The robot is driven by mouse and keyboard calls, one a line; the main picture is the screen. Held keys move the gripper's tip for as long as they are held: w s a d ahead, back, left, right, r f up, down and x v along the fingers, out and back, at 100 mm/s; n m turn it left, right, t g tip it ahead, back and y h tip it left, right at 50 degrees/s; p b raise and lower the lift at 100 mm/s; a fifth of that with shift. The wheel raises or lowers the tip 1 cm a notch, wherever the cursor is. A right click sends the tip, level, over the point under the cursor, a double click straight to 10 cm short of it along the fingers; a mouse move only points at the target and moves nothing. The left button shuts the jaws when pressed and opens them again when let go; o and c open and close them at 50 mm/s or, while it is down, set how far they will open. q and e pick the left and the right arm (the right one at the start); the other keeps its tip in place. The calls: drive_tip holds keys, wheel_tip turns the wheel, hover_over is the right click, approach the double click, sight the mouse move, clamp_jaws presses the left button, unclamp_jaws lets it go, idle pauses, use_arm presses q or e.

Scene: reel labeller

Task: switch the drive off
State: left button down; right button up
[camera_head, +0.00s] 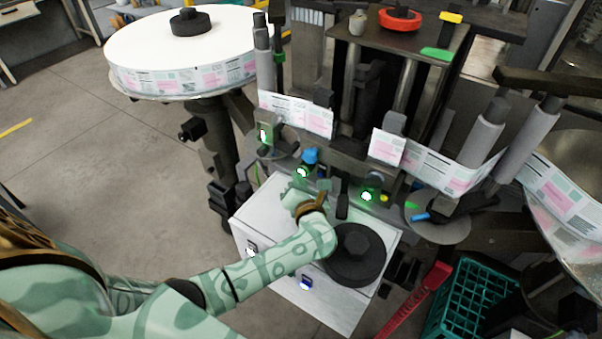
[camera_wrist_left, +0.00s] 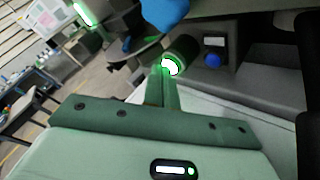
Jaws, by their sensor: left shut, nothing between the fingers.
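My left gripper (camera_head: 298,186) is over the back of the white cabinet top, and its fingers are shut and empty. In the left wrist view the closed fingers (camera_wrist_left: 162,86) point at a round green-rimmed part with a lit white face (camera_wrist_left: 171,66). The tips overlap its lower edge there; I cannot tell whether they touch it. In the head view a green-lit part (camera_head: 303,172) shows just beyond the gripper. A small blue button (camera_wrist_left: 212,60) sits to its right under a white label. Which control is the drive switch cannot be read. My right gripper is not in view.
The white cabinet (camera_head: 262,207) carries a black round reel hub (camera_head: 357,254) right of my forearm. Another green-lit part (camera_head: 367,196) stands to the right. A label strip (camera_head: 297,113) runs behind. A teal crate (camera_head: 462,300) is at lower right. Open floor lies left.

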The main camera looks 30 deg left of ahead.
use_arm(q)
drive_tip(key=shift+w, duration=0.1)
idle(0.5)
drive_tip(key=shift+s+p, duration=0.35)
drive_tip(key=shift+s, duration=0.5)
drive_tip(key=shift+s+a, duration=0.1)
drive_tip(key=s+p, duration=0.1)
drive_tip(key=s, duration=0.2)
drive_tip(key=shift+s+a+p, duration=0.1)
drive_tip(key=shift+s+p, duration=0.05)
drive_tip(key=shift+p, duration=0.2)
drive_tip(key=shift+s+a, duration=0.1)
drive_tip(key=shift+s, duration=0.65)
